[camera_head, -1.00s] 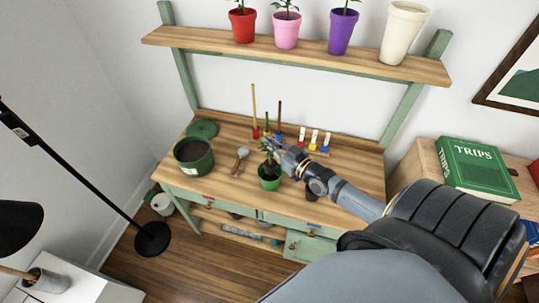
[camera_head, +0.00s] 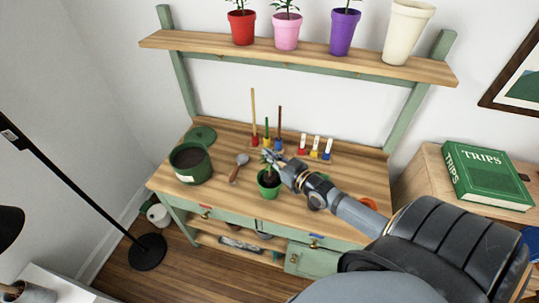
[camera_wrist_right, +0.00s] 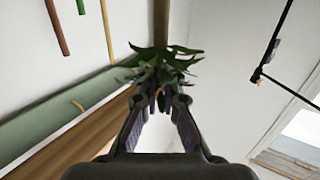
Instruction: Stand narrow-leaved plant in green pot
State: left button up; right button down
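A small green pot (camera_head: 268,190) stands upright on the wooden bench, near its front middle. The narrow-leaved plant (camera_head: 266,171) is just over the pot's mouth, with dark green leaves at my right gripper (camera_head: 268,157). In the right wrist view the leaves (camera_wrist_right: 163,65) spread beyond and between my fingertips (camera_wrist_right: 161,100), which are close together around the plant. The plant's lower end is hidden there, and I cannot tell whether it touches the pot's inside. My left gripper is in neither view.
A larger dark-green pot of soil (camera_head: 191,163) and a trowel (camera_head: 238,168) are left of the green pot. Tools (camera_head: 267,125) and white-topped markers (camera_head: 315,148) stand behind. Potted plants line the shelf (camera_head: 300,55) above. A black lamp (camera_head: 80,195) stands left.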

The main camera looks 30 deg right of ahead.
jog(key=shift+f, duration=0.25)
jog(key=c, duration=1.5)
grip_release()
jog(key=shift+r, duration=0.1)
jog(key=shift+s+r+p, duration=0.15)
jog(key=shift+r+p, duration=0.8)
jog(key=shift+p, duration=0.05)
jog(key=s+p, duration=0.1)
jog(key=s, duration=0.3)
jog(key=s+d+p, duration=0.1)
jog(key=s+p, duration=0.1)
jog(key=s, duration=0.1)
jog(key=s+d+p, duration=0.1)
jog(key=s, duration=0.3)
jog(key=shift+s+f, duration=0.1)
jog(key=shift+s, duration=0.2)
